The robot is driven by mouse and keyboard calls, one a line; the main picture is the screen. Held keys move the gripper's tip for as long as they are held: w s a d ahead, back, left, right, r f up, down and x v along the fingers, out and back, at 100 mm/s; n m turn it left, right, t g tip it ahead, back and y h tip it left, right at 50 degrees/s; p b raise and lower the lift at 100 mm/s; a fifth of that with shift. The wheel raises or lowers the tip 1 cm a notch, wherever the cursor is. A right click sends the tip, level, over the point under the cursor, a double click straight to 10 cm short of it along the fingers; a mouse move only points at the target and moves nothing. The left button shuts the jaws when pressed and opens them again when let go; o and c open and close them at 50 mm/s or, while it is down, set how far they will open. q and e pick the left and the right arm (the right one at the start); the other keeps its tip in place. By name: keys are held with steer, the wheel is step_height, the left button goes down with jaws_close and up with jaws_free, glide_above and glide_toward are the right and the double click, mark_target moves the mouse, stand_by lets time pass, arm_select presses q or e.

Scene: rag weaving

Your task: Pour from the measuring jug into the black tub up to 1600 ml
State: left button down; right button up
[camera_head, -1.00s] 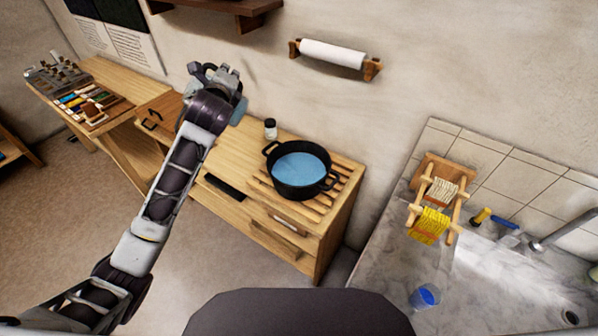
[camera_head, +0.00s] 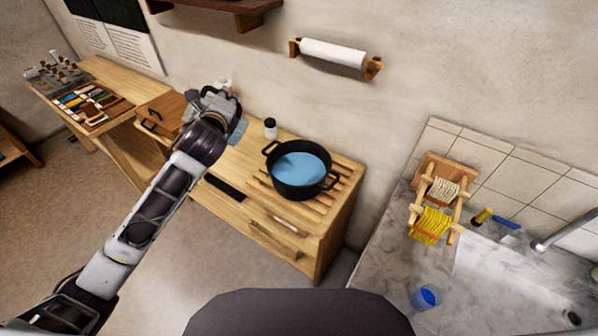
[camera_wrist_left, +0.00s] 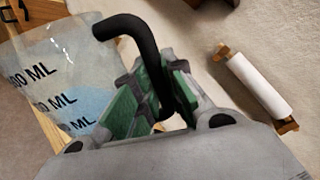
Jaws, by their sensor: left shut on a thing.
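The black tub (camera_head: 300,188) stands on the slatted part of the wooden counter, with blue liquid in it. My left gripper (camera_head: 226,106) is left of the tub, above the counter. In the left wrist view its green-padded fingers (camera_wrist_left: 152,98) are shut on the black handle of the clear measuring jug (camera_wrist_left: 68,70). The jug has black ML marks and some bluish liquid low in it; the marks are only partly readable. In the head view only a bit of the jug (camera_head: 238,130) shows beside the gripper. My right gripper is not in view.
A small dark-lidded jar (camera_head: 270,128) stands just behind and left of the tub. A black strip (camera_head: 225,187) lies near the counter's front. A paper roll (camera_head: 333,54) hangs on the wall. At right, the sink counter holds a wooden yarn rack (camera_head: 437,198) and a blue cup (camera_head: 427,296).

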arm_select(q)
steer(key=shift+s+a+f+b, duration=0.15)
steer(key=shift+s+f, duration=0.55)
steer(key=shift+f, duration=0.55)
steer(key=shift+s+a+f+b, duration=0.15)
steer(key=shift+s+f, duration=0.5)
steer(key=shift+f, duration=0.65)
steer(key=shift+s+a+f+b, duration=0.1)
steer(key=shift+s+a+f, duration=0.1)
steer(key=shift+s+f, duration=0.8)
steer(key=s+f, duration=0.3)
steer(key=f, duration=0.4)
steer(key=s+a+f+b, duration=0.1)
steer(key=s+f, duration=0.3)
steer(key=f, duration=0.3)
steer(key=s+f, duration=0.3)
steer(key=f, duration=0.4)
steer(key=shift+s+a+b, duration=0.15)
steer(key=shift+s+b, duration=0.2)
steer(key=shift+f, duration=0.1)
steer(key=shift+s+f, duration=0.1)
